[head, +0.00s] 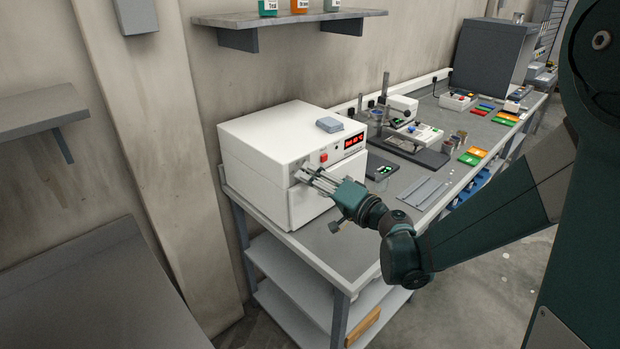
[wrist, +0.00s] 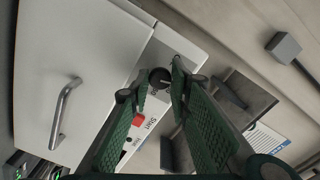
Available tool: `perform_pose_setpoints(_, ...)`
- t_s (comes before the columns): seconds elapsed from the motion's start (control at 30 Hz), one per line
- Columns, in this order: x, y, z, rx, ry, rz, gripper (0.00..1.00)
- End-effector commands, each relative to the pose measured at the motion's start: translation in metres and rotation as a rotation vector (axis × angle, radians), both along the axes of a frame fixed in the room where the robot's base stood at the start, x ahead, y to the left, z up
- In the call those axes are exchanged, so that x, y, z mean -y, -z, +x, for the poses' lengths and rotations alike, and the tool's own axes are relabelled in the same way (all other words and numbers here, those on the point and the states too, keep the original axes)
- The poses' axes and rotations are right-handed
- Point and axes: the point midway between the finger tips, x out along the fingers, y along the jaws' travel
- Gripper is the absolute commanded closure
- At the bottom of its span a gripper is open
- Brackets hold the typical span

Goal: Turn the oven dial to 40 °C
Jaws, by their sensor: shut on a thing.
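The white oven (head: 262,135) stands at the near left end of the bench. Its red lit display (head: 354,141) is on the right of the front panel; I cannot read its digits surely. The dark round oven dial (wrist: 159,78) shows in the wrist view, close between my fingertips. My gripper (head: 304,173) reaches the left part of the panel and is shut on the dial; it also shows in the wrist view (wrist: 162,76). The dial is hidden by the fingers in the head view, and its scale cannot be read.
A red switch (head: 323,157) sits on the panel right of the dial. The oven door has a metal handle (wrist: 66,112). A small grey-blue object (head: 329,125) lies on the oven. A shelf (head: 290,17) with bottles hangs above. Metal strips (head: 425,192) lie on the bench.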

Motion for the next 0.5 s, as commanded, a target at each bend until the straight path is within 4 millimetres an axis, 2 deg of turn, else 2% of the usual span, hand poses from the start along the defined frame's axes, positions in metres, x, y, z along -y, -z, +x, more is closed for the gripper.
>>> perform_pose_setpoints(0.17, -0.0001, 0.0002, -0.0006, 0.0, -0.001, -0.001, 0.92)
perform_pose_setpoints(0.2, -0.0001, 0.0002, -0.0006, 0.0, -0.001, -0.001, 0.79)
perform_pose_setpoints(0.3, -0.0001, 0.0002, -0.0006, 0.001, 0.0, -0.001, 0.66)
perform_pose_setpoints(0.5, 0.0, 0.0001, -0.0003, 0.001, 0.0, -0.001, 0.66)
